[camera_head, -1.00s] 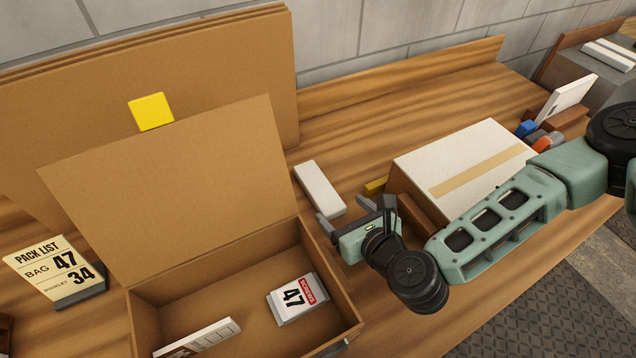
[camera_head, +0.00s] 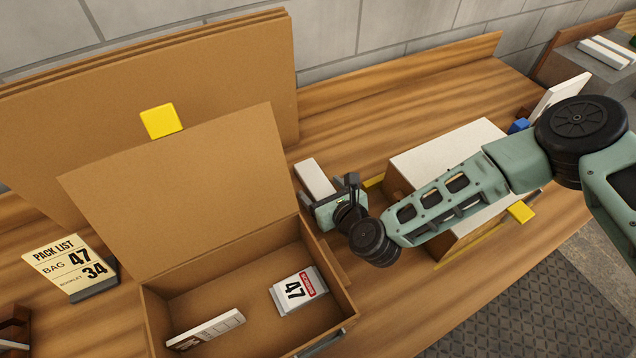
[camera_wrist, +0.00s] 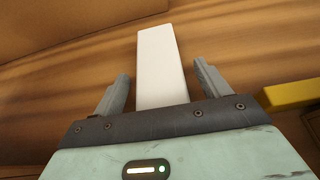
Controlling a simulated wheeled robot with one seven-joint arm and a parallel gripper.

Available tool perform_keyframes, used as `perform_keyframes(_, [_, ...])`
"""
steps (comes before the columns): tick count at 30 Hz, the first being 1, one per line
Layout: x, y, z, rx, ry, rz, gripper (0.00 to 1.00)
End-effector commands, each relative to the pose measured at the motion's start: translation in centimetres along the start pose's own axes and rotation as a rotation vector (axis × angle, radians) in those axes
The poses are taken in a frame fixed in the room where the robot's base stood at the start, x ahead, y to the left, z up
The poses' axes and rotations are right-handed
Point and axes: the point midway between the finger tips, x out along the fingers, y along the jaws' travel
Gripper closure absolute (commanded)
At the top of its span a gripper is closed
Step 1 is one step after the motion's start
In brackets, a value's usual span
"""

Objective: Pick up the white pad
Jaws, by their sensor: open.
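The white pad (camera_head: 314,178) is a long white block lying on the wooden table, between the open cardboard box and the white-topped box. My gripper (camera_head: 325,194) is at its near end, with the fingers open. In the wrist view the pad (camera_wrist: 161,62) runs between the two spread fingers of my gripper (camera_wrist: 160,88) and on beyond them. Its near end is hidden behind the gripper body. I cannot tell whether a finger touches it.
The open cardboard box (camera_head: 335,277) holds a "47" packet (camera_head: 297,291) and a white strip (camera_head: 207,328). The white-topped box (camera_head: 440,150) stands right, partly behind my arm. A pack list sign (camera_head: 70,265) stands left. Yellow pieces (camera_head: 521,212) lie around the white-topped box.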

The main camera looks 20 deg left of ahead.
Motion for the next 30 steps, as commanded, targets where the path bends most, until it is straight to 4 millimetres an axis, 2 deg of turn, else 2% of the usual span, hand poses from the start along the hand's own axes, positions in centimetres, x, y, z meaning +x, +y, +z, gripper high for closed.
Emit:
perform_keyframes(3, [0.0, 0.0, 0.0, 0.0, 0.0, 0.0, 0.27])
perform_keyframes(8, [0.0, 0.0, 0.0, 0.0, 0.0, 0.0, 0.72])
perform_keyframes(19, [-0.2, 0.0, 0.5, 0.0, -0.002, -0.001, 0.72])
perform_keyframes(23, [-0.9, -0.1, 2.2, 0.0, -0.003, 0.0, 0.72])
perform_keyframes(30, [-2.7, 0.0, 6.6, 0.0, -0.004, 0.0, 0.72])
